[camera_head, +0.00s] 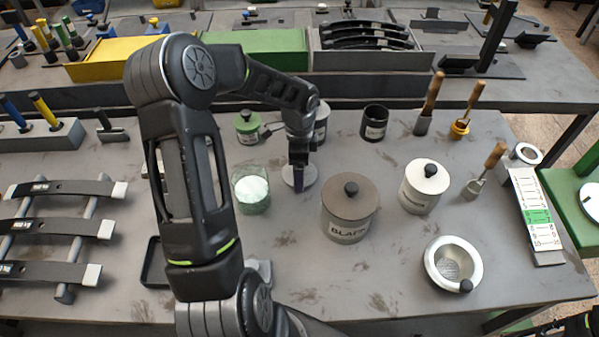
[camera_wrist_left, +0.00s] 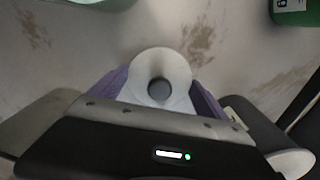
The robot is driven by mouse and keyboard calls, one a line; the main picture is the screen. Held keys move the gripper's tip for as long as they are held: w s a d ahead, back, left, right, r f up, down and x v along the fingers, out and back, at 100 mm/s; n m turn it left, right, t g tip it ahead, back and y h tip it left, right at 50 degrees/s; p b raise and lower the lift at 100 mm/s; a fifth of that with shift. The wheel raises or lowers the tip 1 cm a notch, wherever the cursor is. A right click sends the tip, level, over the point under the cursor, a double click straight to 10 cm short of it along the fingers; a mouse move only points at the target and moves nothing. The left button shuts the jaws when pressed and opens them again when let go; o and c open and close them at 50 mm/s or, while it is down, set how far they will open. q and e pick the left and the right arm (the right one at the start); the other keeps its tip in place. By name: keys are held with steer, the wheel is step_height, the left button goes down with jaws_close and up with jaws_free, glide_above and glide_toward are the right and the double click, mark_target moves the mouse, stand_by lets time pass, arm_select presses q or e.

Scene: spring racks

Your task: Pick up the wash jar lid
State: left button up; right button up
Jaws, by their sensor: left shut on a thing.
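The wash jar lid (camera_wrist_left: 162,63) is a pale round disc with a dark grey knob (camera_wrist_left: 159,90). In the left wrist view it lies between the two purple fingers of my left gripper (camera_wrist_left: 158,93), which is shut on its knob. In the head view my left gripper (camera_head: 299,182) points down at the lid (camera_head: 312,176), partly hiding it. I cannot tell whether the lid touches the table.
A grey-brown jar labelled BLACK (camera_head: 348,212) stands close to the right, with a cream lidded jar (camera_head: 424,188) beyond. A green jar (camera_head: 247,127) and a dark cup (camera_head: 374,123) stand behind. A spring rack (camera_head: 62,230) fills the left.

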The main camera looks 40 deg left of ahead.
arm_select(q)
steer(key=c, duration=0.4)
steer(key=shift+o, duration=0.2)
steer(key=shift+r+p, duration=0.4)
steer(key=shift+r, duration=0.15)
step_height(320, 180, up, 2)
steer(key=shift+r+p, duration=0.25)
steer(key=shift+p, duration=0.6)
steer(key=shift+r, duration=3.2)
